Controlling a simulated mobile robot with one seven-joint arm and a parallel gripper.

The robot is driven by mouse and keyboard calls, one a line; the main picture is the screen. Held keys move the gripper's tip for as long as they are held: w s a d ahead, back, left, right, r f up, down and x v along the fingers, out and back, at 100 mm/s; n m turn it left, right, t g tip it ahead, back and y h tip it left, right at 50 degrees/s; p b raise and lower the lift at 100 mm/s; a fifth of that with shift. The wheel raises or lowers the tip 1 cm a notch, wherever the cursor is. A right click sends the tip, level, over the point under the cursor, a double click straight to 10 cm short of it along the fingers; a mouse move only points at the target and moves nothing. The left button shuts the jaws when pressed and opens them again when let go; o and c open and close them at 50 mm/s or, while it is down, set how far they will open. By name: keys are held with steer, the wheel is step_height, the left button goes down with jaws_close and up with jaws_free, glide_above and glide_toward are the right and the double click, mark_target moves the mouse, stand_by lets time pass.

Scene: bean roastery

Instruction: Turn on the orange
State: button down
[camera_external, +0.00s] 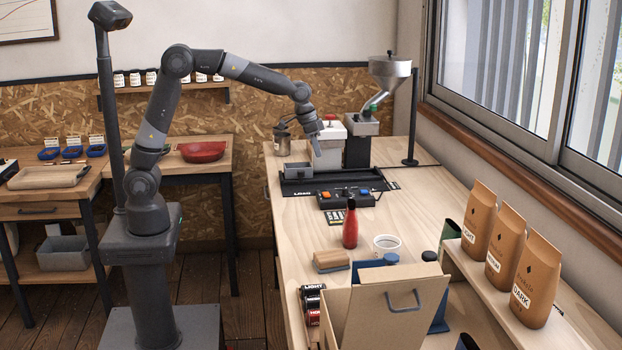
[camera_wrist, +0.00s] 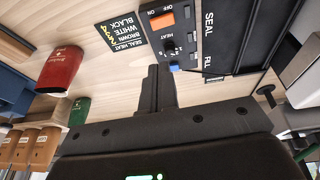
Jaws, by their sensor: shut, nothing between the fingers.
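The orange switch (camera_wrist: 161,21) is on a dark control box (camera_wrist: 180,48), beside "ON" and "OFF" lettering; it also shows on the front unit in the outside view (camera_external: 326,195). The same box carries a black heat knob (camera_wrist: 169,45) and a blue button (camera_wrist: 174,67). My gripper (camera_wrist: 158,70) is shut and empty, its fingertips pointing at the box near the blue button in the wrist view. In the outside view my gripper (camera_external: 317,152) hangs above the sealer behind the box, apart from the switch. Whether the switch is pressed cannot be told.
The black sealer bed (camera_external: 330,185) lies behind the control box. A grinder with a hopper (camera_external: 390,70) rises behind. Paper bags (camera_external: 535,275) line the right shelf.

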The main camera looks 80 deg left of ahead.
glide_toward(327, 193)
steer(key=f, duration=0.1)
steer(key=w+d+f, duration=0.1)
steer(key=f, duration=0.1)
steer(key=w+d+f, duration=0.1)
steer(key=f, duration=0.1)
steer(key=shift+f, duration=0.45)
steer(key=shift+d, duration=0.1)
steer(key=shift+s+d+f+y, duration=0.1)
steer(key=shift+f+y, duration=0.15)
steer(key=shift+y, duration=0.15)
steer(key=shift+a+r, duration=0.2)
steer(key=shift+a, duration=0.65)
steer(key=shift+r, duration=0.1)
